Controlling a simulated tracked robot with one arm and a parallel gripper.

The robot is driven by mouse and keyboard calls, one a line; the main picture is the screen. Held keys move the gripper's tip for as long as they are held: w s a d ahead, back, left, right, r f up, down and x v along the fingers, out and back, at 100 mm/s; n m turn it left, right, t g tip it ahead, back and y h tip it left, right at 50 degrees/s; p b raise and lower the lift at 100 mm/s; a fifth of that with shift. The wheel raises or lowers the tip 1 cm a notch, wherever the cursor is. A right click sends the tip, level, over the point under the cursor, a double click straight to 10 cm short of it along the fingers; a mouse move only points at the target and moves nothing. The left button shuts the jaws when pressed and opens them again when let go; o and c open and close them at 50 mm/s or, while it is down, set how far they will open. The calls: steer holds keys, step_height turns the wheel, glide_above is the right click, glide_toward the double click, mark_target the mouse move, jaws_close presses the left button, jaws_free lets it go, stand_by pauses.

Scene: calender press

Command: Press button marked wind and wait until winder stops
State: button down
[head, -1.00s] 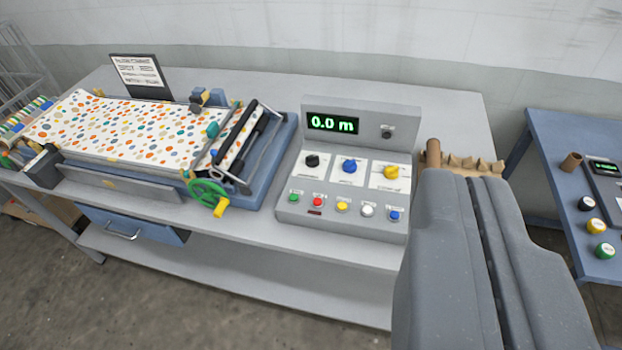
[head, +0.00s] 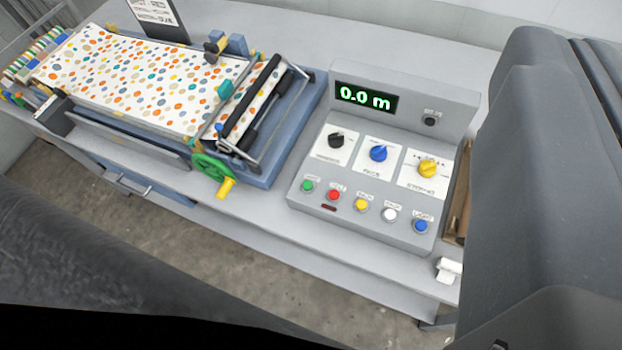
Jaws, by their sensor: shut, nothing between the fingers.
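The grey control box (head: 375,225) stands on the bench right of centre. Its display (head: 366,97) reads 0.0 m in green. A bottom row holds a green button (head: 307,186), a red button (head: 333,195), a yellow button (head: 361,205), a white button (head: 389,215) and a blue button (head: 421,227). Their small labels are too blurred to tell surely which is marked wind. Left of the box, the blue press (head: 290,140) holds a sheet with coloured dots (head: 140,80) and has a green handwheel (head: 212,168). My gripper's fingertips are not in view; nothing is seen touching the buttons.
A black knob (head: 336,140), a blue knob (head: 378,153) and a yellow knob (head: 428,169) sit above the buttons. Large dark grey parts of my arm cover the right side and lower left. A small white piece (head: 449,269) is near the bench's right front edge.

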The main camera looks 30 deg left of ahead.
steer(key=m+g+p, duration=0.5)
steer(key=m+g, duration=0.1)
steer(key=m, duration=0.2)
glide_above(305, 189)
step_height(305, 189, down, 43)
steer(key=shift+r+y, duration=0.25)
steer(key=shift+y, duration=0.05)
steer(key=shift+f, duration=0.1)
steer(key=shift+f+b, duration=3.05)
steer(key=shift+f, duration=1.3)
